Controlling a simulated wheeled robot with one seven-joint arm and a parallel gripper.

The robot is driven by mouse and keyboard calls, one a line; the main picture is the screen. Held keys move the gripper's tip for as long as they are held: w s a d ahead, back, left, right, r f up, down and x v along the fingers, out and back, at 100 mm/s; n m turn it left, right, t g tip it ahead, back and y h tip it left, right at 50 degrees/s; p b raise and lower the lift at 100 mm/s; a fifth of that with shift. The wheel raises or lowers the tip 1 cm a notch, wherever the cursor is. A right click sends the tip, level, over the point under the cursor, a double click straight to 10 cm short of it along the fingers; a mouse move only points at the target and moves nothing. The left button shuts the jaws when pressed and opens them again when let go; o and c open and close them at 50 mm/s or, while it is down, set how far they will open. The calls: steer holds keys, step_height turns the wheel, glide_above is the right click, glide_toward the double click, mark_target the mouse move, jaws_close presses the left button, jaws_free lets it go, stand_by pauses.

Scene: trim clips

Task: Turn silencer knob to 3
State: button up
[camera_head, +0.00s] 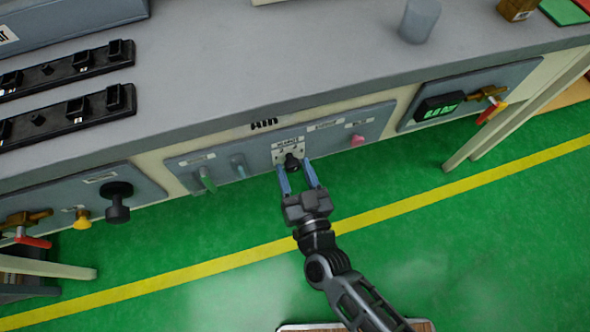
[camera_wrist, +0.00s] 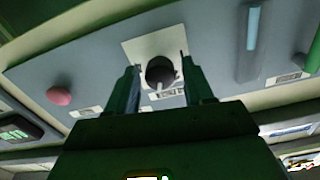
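The silencer knob (camera_head: 291,162) is a round black knob on a white label plate (camera_head: 289,143), set in the grey front panel under the bench top. In the wrist view the knob (camera_wrist: 160,71) shows a light pointer mark near its lower edge. The scale numbers are too small to read. My gripper (camera_head: 297,176) faces the panel in the head view, its two blue fingers apart on either side of the knob. In the wrist view the fingers (camera_wrist: 160,78) flank the knob with a gap on both sides. I cannot tell how far the tips reach along it.
The same panel carries a green handle (camera_head: 206,180), a light blue handle (camera_head: 239,166) and a pink button (camera_head: 357,140). A black knob (camera_head: 117,202) and a yellow knob (camera_head: 82,219) are on the left panel. A green display (camera_head: 438,107) and red-handled valve (camera_head: 491,108) are at right.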

steer(key=c, duration=0.9)
steer(key=shift+o, duration=0.2)
steer(key=shift+m, duration=0.8)
steer(key=o, duration=1)
steer(key=shift+o, duration=0.2)
steer(key=v, duration=0.8)
